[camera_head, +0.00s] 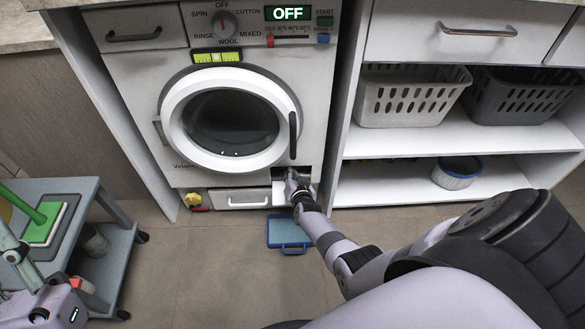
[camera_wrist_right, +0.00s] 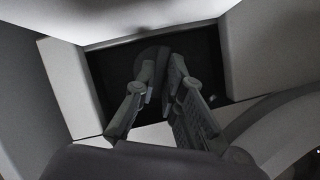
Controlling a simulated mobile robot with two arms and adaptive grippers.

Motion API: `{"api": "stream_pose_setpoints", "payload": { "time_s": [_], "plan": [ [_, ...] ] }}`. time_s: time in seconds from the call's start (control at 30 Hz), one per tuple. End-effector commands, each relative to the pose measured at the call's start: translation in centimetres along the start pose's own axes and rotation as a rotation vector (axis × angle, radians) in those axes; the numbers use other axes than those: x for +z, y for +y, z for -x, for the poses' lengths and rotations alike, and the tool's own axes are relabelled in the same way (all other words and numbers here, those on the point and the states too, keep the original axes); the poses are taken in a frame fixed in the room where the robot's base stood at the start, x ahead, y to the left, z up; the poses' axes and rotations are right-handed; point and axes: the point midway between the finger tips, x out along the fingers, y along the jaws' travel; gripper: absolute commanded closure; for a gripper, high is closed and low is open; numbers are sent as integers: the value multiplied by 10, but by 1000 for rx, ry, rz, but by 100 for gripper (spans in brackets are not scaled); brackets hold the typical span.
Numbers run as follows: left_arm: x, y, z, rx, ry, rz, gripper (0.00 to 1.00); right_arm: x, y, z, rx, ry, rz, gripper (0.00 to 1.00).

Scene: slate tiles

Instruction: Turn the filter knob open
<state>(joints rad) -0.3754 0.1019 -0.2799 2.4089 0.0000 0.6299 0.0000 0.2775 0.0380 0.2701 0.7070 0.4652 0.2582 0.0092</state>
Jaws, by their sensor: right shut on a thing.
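The washing machine (camera_head: 133,80) stands upright at the centre left, its display reading OFF. At its lower right is a small open recess (camera_head: 303,173), with a pale flap (camera_head: 279,194) beside it. My right gripper (camera_head: 292,181) reaches into this opening. In the right wrist view, the two fingers of the gripper (camera_wrist_right: 164,72) are closed together on the dark, round filter knob (camera_wrist_right: 147,57) inside the recess. The fingers hide part of the knob, and its turn angle cannot be read.
A blue tray (camera_head: 287,246) lies on the floor below the recess. A grey-blue cart (camera_head: 98,222) stands at the left with a green-handled tool (camera_head: 45,226). Right shelves hold a light basket (camera_head: 409,102), a dark basket (camera_head: 520,100) and a blue-rimmed tub (camera_head: 456,177).

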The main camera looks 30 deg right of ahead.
Motion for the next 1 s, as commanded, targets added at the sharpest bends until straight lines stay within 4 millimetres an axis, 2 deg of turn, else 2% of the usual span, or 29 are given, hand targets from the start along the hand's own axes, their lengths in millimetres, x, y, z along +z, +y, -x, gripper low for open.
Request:
{"api": "stream_pose_setpoints", "payload": {
  "time_s": [0.2, 0.4, 0.63, 1.0],
  "plan": [
    [46, -5, 0, -7, -255, -14, 72, 0, -3, 1, 55, -2, 126, 100],
    [72, -8, 8, -13, -401, -21, 72, 0, -4, 0, 106, -2, 249, 100],
    [84, -10, 14, -16, -474, -24, 72, 1, -4, 0, 148, -1, 354, 100],
    [89, -11, 17, -17, -503, -26, 72, 1, -4, -1, 169, 0, 411, 100]
  ]
}}
